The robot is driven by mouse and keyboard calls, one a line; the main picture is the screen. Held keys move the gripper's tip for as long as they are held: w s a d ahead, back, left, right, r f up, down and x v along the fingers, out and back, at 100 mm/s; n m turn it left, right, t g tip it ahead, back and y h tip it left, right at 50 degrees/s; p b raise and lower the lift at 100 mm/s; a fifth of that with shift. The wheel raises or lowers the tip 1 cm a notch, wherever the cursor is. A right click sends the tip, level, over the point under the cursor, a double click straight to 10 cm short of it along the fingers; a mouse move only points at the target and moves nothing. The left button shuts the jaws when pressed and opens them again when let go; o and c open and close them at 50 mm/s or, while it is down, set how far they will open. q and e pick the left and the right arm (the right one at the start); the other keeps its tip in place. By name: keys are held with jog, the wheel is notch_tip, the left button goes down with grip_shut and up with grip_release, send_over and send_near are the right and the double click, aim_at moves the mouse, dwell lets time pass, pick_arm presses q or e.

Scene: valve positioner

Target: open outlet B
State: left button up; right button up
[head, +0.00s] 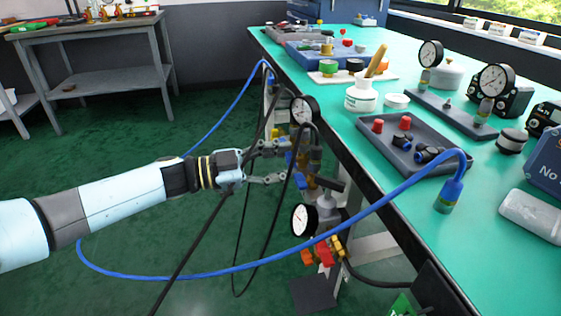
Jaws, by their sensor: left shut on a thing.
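The valve positioner assembly stands at the near left edge of the green bench, with an upper gauge (303,110) and a lower gauge (304,220) with white faces. Brass fittings and a blue part (290,158) show between the gauges. Red and orange handles (324,254) sit below the lower gauge. My left gripper (284,163) reaches in from the left, its fingers around a small part beside the blue part. The fingertips and the held part are partly hidden, and I cannot read any outlet label. My right gripper is not in view.
A blue hose (260,268) loops in front of the assembly and up to the bench, and black cables hang near my gripper. The bench (400,200) holds a dark tray (372,146), gauges and a white jar (360,98). The green floor at left is open.

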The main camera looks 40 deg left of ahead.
pick_arm(q)
jog(key=shift+f+m+b, duration=0.1)
jog(key=shift+m+b, duration=1.25)
jog(key=shift+m, duration=4.95)
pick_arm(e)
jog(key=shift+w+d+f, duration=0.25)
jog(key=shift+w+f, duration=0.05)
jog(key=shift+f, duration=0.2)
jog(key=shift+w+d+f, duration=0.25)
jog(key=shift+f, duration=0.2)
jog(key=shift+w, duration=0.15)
pick_arm(q)
jog(key=o, duration=0.9)
jog(key=v, duration=1.2)
jog(key=shift+a, duration=0.1)
